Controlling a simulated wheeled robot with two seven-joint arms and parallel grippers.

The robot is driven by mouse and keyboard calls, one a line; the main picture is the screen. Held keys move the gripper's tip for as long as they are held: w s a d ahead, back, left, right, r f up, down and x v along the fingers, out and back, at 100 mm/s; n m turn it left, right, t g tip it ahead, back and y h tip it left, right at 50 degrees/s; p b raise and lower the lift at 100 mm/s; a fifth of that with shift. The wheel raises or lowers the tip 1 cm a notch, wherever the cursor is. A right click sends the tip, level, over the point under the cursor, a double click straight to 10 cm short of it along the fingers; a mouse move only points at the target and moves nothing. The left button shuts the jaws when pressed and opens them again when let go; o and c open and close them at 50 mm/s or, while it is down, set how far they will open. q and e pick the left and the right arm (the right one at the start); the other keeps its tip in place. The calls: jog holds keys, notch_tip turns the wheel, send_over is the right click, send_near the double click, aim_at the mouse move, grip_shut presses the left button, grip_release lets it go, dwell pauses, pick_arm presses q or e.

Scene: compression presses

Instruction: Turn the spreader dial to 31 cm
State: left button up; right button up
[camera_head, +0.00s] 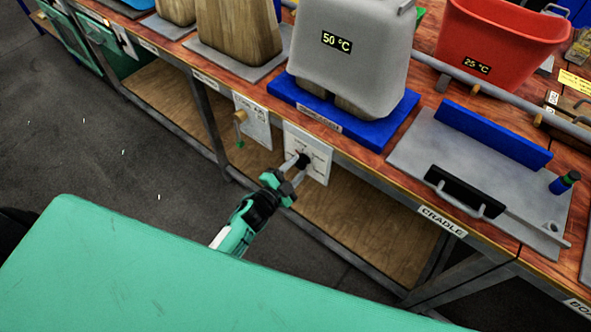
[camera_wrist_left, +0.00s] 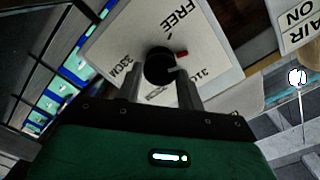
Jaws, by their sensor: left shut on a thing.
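The spreader dial (camera_head: 302,159) is a small black knob on a white panel (camera_head: 319,168) at the front of the bench. In the left wrist view the dial (camera_wrist_left: 158,66) has a red pointer (camera_wrist_left: 181,53) directed to the right, between the FREE mark and the 31 cm mark. A 33 cm mark is at the left of the panel (camera_wrist_left: 110,50). My left gripper (camera_head: 296,166) is at the panel. In the left wrist view its two fingers (camera_wrist_left: 160,82) are on either side of the knob, shut on it. A lower label is partly hidden.
Another white panel (camera_head: 254,125) with a brass knob is left of the dial panel. A grey container marked 50 °C (camera_head: 350,75) stands on a blue base above. A red bucket (camera_head: 500,40) and a cradle plate (camera_head: 410,155) are to the right. The lower shelf (camera_head: 370,225) is bare.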

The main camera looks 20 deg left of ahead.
pick_arm(q)
jog(key=m+b, duration=0.1)
jog(key=m, duration=0.1)
jog(key=m+b, duration=0.1)
jog(key=m, duration=0.2)
jog(key=m+b, duration=0.1)
jog(key=m, duration=0.1)
jog(key=shift+f+m, duration=0.3)
jog(key=shift+m, duration=0.1)
jog(key=shift+m+b, duration=0.35)
jog(key=shift+m, duration=0.65)
pick_arm(e)
jog(key=w+a+r, duration=0.2)
jog(key=w+r, duration=0.4)
jog(key=r, duration=0.4)
jog(key=shift+w+a, duration=0.25)
pick_arm(q)
jog(key=o, duration=1)
jog(key=shift+r, duration=0.1)
jog(key=shift+c, duration=0.2)
jog(key=shift+s, duration=0.1)
